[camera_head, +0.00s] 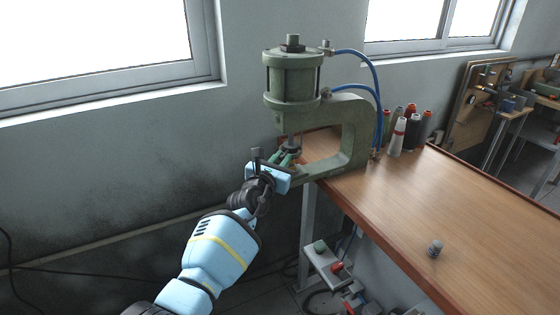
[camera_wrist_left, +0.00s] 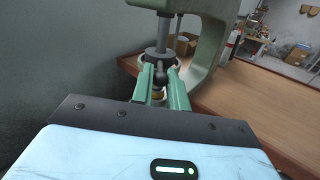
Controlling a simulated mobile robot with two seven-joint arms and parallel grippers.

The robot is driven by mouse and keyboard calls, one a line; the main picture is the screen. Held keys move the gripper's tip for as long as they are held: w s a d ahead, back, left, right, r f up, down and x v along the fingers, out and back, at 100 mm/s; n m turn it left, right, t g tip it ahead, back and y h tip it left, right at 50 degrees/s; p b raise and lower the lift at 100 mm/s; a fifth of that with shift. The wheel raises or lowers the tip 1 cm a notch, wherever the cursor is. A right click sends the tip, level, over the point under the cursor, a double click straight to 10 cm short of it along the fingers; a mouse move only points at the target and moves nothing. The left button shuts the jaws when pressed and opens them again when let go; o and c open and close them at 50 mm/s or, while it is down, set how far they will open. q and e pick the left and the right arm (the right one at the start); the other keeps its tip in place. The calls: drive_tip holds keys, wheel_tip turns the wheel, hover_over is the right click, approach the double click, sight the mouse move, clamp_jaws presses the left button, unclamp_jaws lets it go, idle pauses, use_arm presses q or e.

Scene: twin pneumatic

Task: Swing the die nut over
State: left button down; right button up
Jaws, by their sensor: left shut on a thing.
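The green pneumatic press (camera_head: 292,80) stands at the left end of the bench, with its cylinder on top and its C-shaped frame open to the left. Its grey ram (camera_wrist_left: 162,42) hangs down just beyond my fingers in the left wrist view. My left gripper (camera_head: 291,157) reaches into the press's gap from the left. In the left wrist view its two green fingers (camera_wrist_left: 161,78) close around a small dark rounded part of the die nut (camera_wrist_left: 158,76), under the ram. The fingers hide most of the die nut. My right gripper is not in view.
The wooden bench top (camera_head: 450,215) is mostly clear. A small grey cylindrical part (camera_head: 435,248) stands near its front edge. Several thread spools (camera_head: 398,135) stand right of the press. Blue air hoses (camera_head: 378,85) loop at the press's right side.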

use_arm(q)
drive_tip(key=shift+r, duration=0.1)
idle(0.4)
drive_tip(key=c, duration=1.4)
unclamp_jaws()
drive_tip(key=shift+o, duration=0.2)
